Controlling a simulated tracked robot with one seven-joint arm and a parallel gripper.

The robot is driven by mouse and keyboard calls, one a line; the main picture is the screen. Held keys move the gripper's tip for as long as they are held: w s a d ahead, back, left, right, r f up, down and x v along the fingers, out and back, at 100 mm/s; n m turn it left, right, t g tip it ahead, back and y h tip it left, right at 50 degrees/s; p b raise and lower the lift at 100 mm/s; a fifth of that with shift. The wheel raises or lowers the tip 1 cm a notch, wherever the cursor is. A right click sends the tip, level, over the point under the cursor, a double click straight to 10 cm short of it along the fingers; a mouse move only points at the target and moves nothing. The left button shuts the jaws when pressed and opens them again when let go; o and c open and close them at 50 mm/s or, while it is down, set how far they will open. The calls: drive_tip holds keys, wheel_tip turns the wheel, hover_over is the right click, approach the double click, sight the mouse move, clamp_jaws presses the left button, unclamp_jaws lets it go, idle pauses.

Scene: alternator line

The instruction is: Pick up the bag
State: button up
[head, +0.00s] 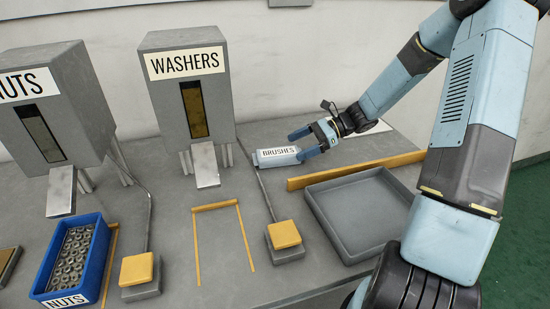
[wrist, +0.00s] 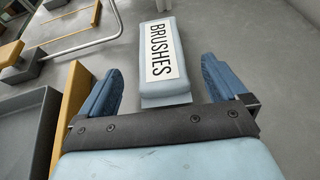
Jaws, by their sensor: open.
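The bag (head: 277,155) is a small light-blue packet with a white label reading BRUSHES. It lies flat on the grey bench, right of the washers dispenser. It also shows in the wrist view (wrist: 163,62), just ahead of my gripper and lined up between the fingers. My gripper (head: 296,144) is open, with its blue fingers pointing left toward the bag. In the wrist view my gripper (wrist: 164,88) has one finger on each side of the bag's near end, apart from it. The grip is empty.
The washers dispenser (head: 165,105), a yellow-topped button (head: 284,234) and a blue nuts bin (head: 44,270) stand to the left. The bench around the bag is mostly clear.

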sight(285, 151)
drive_tip(key=shift+x, duration=3.1)
drive_tip(key=c, duration=1.2)
drive_tip(key=shift+r, duration=0.15)
